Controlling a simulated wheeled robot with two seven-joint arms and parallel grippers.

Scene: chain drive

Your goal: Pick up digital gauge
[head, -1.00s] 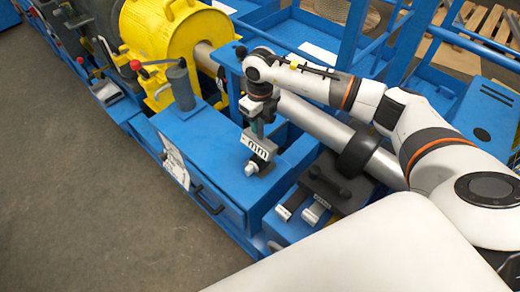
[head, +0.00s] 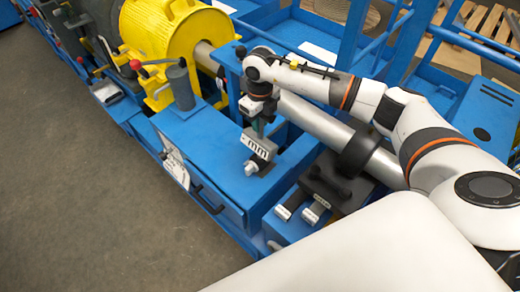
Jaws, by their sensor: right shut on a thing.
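The digital gauge (head: 260,146) is a small grey block with "mm" lettering on its face, at the blue machine's drawer-box top. My right gripper (head: 257,122) comes down on it from above and is shut on its upper part. The gauge's lower tip (head: 250,168) is close to the blue top; I cannot tell whether it touches. The fingers are small and partly hidden by the wrist. My left gripper is not in view.
A blue box top (head: 205,135) with a drawer lies around the gauge. A yellow housing (head: 165,40) stands at upper left. A steel shaft (head: 315,120) runs behind the gripper. Black blocks with metal pieces (head: 325,190) sit at the right. Grey floor (head: 80,200) is clear at left.

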